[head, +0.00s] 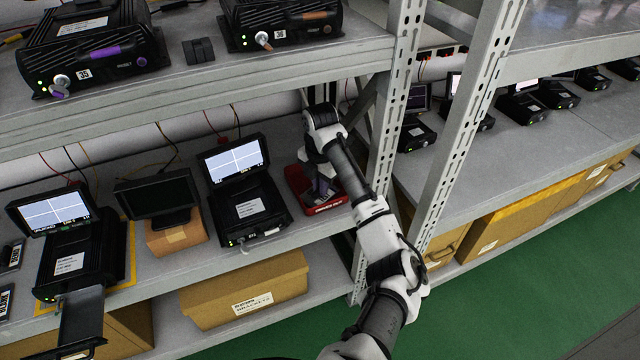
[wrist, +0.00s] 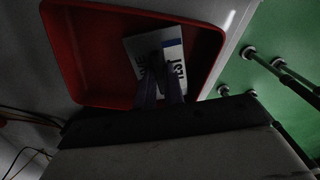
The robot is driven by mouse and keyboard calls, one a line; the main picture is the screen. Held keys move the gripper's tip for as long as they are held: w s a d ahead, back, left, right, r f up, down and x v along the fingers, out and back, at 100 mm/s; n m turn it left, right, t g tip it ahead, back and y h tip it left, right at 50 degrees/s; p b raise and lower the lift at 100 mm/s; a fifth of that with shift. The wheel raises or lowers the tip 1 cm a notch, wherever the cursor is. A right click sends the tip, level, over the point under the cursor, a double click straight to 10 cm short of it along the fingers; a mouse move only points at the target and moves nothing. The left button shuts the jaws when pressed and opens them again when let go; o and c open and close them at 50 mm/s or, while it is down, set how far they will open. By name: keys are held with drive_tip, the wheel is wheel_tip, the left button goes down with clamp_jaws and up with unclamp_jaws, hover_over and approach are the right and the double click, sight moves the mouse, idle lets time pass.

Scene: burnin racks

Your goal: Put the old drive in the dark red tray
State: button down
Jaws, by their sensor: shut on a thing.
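The dark red tray (head: 330,209) sits on the middle shelf, beside the upright post. It also shows in the wrist view (wrist: 75,60), with its floor and raised rim. My gripper (head: 323,183) reaches down into or just over the tray. In the wrist view my gripper (wrist: 160,93) is shut on the old drive (wrist: 137,45), a flat piece with a white label, a blue strip and dark lettering. The drive lies within the tray's outline there. I cannot tell whether it touches the tray floor. The fingers cover part of its label.
A black unit with a lit screen (head: 240,160) stands just left of the tray. A dark-screened monitor (head: 158,195) and another lit unit (head: 62,230) stand farther left. The perforated post (head: 397,95) is close to my arm on the right. Cardboard boxes (head: 245,290) fill the shelf below.

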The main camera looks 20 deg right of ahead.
drive_tip(key=shift+f, duration=0.1)
drive_tip(key=shift+f, duration=0.15)
drive_tip(key=c, duration=1.5)
unclamp_jaws()
drive_tip(key=shift+r+p, duration=0.35)
drive_tip(key=shift+r, duration=3.65)
